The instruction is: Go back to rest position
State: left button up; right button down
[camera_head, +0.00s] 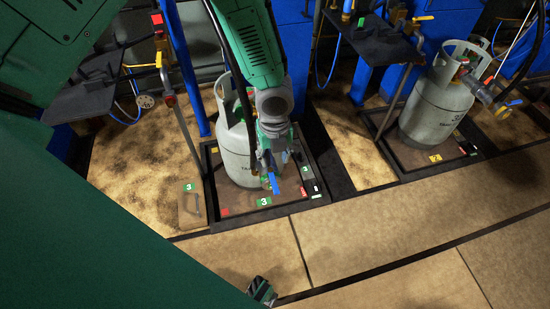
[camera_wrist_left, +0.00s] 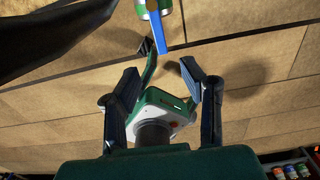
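My left gripper (camera_head: 268,160) hangs from the green arm that comes down from the top of the head view. It is in front of a grey gas cylinder (camera_head: 233,140) standing on a scale; whether it touches the cylinder cannot be told. In the left wrist view its fingers (camera_wrist_left: 170,62) stand apart, with a gap between the tips. A blue bar (camera_wrist_left: 158,22) shows beyond the tips, and a blue piece (camera_head: 273,183) hangs below the gripper in the head view.
The scale platform (camera_head: 235,212) has a dark frame and green number labels. A second grey cylinder (camera_head: 436,105) stands on another scale at the right. A blue post (camera_head: 187,75) and a dark shelf (camera_head: 92,100) are at the left. The floor (camera_head: 400,240) at the lower right is clear.

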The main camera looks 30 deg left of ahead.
pick_arm(q)
jog(key=s+f+n+h, duration=0.1)
jog(key=s+f+n, duration=0.2)
jog(key=s+n, duration=0.6)
jog(key=s+f+n+h, duration=0.1)
jog(key=s+f+n, duration=0.2)
jog(key=s+n, duration=0.6)
jog(key=s+a+n+y, duration=0.2)
jog(key=s+a+n, duration=0.2)
jog(key=n, duration=0.4)
jog(key=shift+s+a+r+t, duration=0.25)
jog(key=shift+s+r+t, duration=0.05)
jog(key=shift+s, duration=0.15)
jog(key=shift+w, duration=0.15)
jog(key=shift+o, duration=0.4)
